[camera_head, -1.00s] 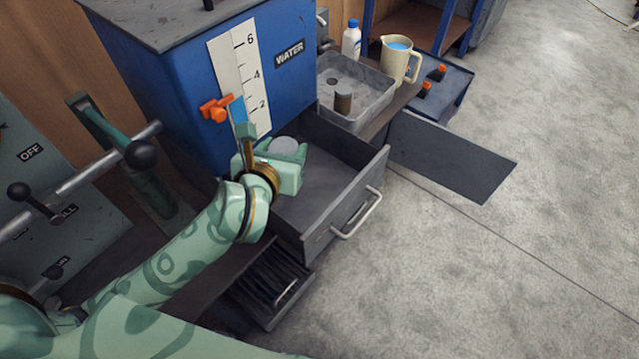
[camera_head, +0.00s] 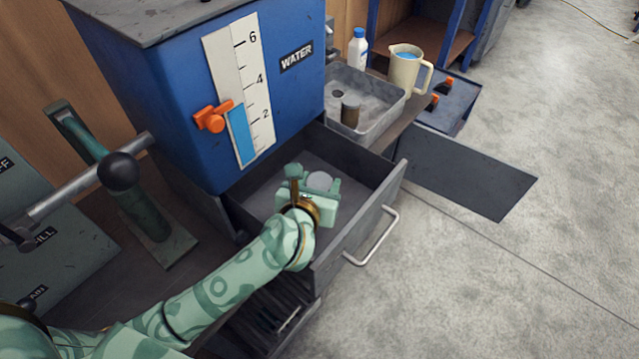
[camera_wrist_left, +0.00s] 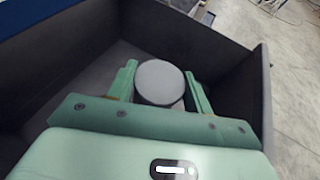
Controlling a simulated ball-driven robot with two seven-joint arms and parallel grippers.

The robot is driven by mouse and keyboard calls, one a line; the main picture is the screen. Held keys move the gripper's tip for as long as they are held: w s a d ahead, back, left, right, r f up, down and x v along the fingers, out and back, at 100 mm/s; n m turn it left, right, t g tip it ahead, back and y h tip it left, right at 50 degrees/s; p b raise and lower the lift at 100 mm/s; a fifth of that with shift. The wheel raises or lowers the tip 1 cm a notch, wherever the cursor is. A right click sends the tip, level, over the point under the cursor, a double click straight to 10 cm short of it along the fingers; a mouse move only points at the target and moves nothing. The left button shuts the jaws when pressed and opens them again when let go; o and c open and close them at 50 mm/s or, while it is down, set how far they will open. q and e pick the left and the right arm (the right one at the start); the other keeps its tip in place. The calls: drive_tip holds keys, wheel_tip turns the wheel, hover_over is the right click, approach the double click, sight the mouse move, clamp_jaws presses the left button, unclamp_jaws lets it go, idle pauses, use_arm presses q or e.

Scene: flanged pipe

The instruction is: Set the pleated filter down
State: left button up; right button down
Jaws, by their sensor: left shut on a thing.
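A round pale grey disc, the end of the pleated filter (camera_head: 319,181), shows between the fingers of my left gripper (camera_head: 315,185). My left gripper is shut on it, inside the open grey drawer (camera_head: 262,197) under the blue water tank. In the left wrist view the filter's flat round end (camera_wrist_left: 160,82) sits between the two green fingers (camera_wrist_left: 162,90), with dark drawer walls around. The filter's side is mostly hidden, so its pleats do not show. I cannot tell whether it touches the drawer floor. My right gripper is not in view.
The tank's orange valve (camera_head: 213,117) is above the drawer. Bare drawer floor surrounds the gripper.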

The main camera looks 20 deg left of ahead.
use_arm(q)
drive_tip(key=shift+r, duration=0.1)
drive_tip(key=shift+f+b, duration=0.4)
drive_tip(key=shift+f, duration=0.25)
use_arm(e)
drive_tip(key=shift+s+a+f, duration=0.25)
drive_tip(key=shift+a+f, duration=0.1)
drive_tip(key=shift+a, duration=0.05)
use_arm(q)
drive_tip(key=o, duration=1)
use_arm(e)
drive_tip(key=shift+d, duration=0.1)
use_arm(q)
drive_tip(key=shift+r, duration=0.35)
drive_tip(key=shift+r+p, duration=0.65)
drive_tip(key=p+v, duration=0.3)
drive_tip(key=v, duration=0.8)
drive_tip(key=shift+s+f, duration=0.2)
drive_tip(key=shift+s, duration=0.3)
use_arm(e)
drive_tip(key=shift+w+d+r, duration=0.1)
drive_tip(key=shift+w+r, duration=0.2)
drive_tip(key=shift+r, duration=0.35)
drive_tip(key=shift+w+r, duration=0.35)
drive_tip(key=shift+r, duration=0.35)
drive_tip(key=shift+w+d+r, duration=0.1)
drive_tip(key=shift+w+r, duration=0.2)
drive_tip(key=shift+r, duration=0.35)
